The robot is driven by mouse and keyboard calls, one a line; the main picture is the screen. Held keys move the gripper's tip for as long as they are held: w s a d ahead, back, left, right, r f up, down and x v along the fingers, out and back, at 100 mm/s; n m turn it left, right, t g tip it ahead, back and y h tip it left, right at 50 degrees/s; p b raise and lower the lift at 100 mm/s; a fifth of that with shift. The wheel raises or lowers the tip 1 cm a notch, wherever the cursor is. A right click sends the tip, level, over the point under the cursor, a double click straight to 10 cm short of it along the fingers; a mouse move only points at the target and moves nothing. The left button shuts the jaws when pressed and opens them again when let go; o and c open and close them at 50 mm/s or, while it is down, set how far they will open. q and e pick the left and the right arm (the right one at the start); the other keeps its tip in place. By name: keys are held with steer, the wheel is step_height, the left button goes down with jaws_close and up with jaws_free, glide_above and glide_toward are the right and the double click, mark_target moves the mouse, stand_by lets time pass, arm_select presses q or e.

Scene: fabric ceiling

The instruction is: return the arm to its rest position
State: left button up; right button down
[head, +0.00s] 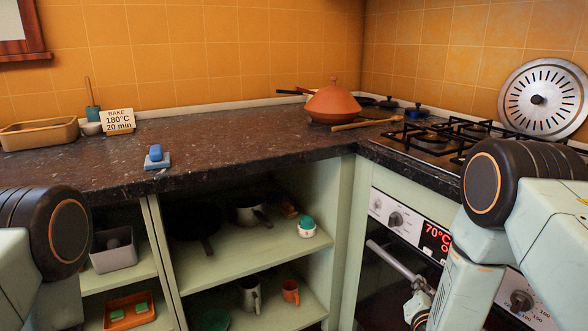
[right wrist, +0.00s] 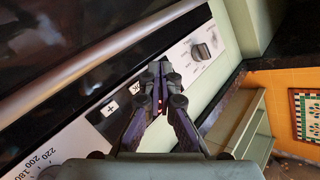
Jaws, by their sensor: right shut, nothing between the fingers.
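My right arm comes in from the right in the head view, bent down in front of the oven. Its gripper (head: 418,306) shows partly at the bottom edge, near the oven handle (head: 396,262). In the right wrist view the right gripper (right wrist: 160,72) has its fingers together with nothing between them. It is in front of the oven's control panel (right wrist: 110,108); I cannot tell the exact gap. My left arm shows at the left edge of the head view, and its gripper is out of the frame.
The oven display (head: 437,238) reads 70°C, between two knobs. A card (head: 118,121) reading "BAKE 180°C 20 min" stands on the dark counter (head: 240,135). An orange tagine (head: 333,104) and gas hob (head: 450,138) are at the back right. Open shelves (head: 245,252) hold cookware.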

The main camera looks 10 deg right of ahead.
steer(key=s+a+f+n+g+y+p, duration=0.1)
steer(key=s+a+f+n+g+y, duration=0.2)
steer(key=s+f, duration=0.4)
steer(key=s+a+f+n+g+y, duration=0.1)
steer(key=s+a+f+n+g, duration=0.3)
steer(key=s, duration=0.6)
steer(key=s+a+n+g+y+p, duration=0.2)
steer(key=s+g, duration=0.5)
steer(key=s, duration=1.4)
steer(key=shift+s+a+n+p, duration=0.25)
steer(key=shift+a+n+p, duration=0.35)
steer(key=shift+a, duration=0.6)
